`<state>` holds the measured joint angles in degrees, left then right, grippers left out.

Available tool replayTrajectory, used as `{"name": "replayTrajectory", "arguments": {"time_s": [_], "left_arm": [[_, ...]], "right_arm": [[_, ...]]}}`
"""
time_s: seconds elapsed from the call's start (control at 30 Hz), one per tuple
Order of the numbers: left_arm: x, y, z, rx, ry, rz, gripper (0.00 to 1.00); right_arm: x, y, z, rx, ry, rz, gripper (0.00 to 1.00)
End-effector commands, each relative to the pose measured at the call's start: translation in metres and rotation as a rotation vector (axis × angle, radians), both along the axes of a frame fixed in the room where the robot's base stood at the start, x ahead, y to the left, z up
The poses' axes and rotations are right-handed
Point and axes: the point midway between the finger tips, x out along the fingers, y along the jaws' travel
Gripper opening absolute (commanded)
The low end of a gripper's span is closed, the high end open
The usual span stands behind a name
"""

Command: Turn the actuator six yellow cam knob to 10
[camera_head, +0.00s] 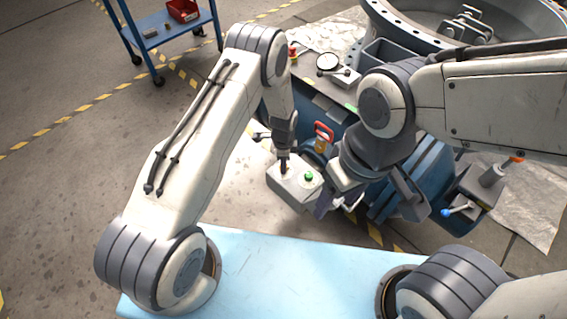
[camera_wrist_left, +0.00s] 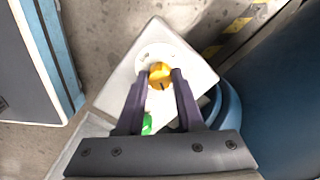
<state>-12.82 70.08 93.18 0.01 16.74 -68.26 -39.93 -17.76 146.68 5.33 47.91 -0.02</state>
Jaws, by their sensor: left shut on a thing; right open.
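The yellow cam knob (camera_wrist_left: 160,75) sits on a round pale dial on top of a light box in the left wrist view. My left gripper (camera_wrist_left: 160,83) is shut on the knob, with one dark finger on each side of it. The dial marks are too small to read. In the head view the light actuator box (camera_head: 292,188) stands in the middle, and my left gripper (camera_head: 284,168) points down onto its top. The knob is mostly hidden there by the fingers. My right gripper (camera_head: 372,205) is open and empty, just right of the box.
A green button (camera_head: 308,176) sits on the box beside the knob. A red-handled part (camera_head: 323,133) stands behind it. A blue-knobbed lever (camera_head: 446,212) is at the right. A large flanged ring (camera_head: 385,30) and a blue cart (camera_head: 160,28) are further back.

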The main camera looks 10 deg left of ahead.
Motion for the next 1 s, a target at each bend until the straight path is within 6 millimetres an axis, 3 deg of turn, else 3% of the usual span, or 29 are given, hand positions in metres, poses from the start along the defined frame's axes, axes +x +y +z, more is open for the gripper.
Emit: {"name": "replayTrajectory", "arguments": {"time_s": [0.03, 0.1, 0.47, 1.0], "left_arm": [[0.000, 0.001, 0.000, 0.001, 0.002, 0.002, 0.40], [0.000, 0.001, 0.000, 0.001, 0.002, 0.002, 0.66], [0.000, 0.000, 0.003, 0.000, -0.001, 0.002, 0.66], [0.001, 0.001, 0.094, 0.000, -0.002, 0.003, 0.66]], "right_arm": [[0.000, 0.000, 0.000, 0.000, 0.000, 0.000, 0.66], [0.000, 0.000, 0.000, 0.000, 0.000, 0.000, 0.66], [0.000, 0.000, 0.001, 0.000, 0.000, 0.000, 0.66], [0.000, 0.000, 0.020, 0.000, 0.000, 0.000, 0.66]]}}
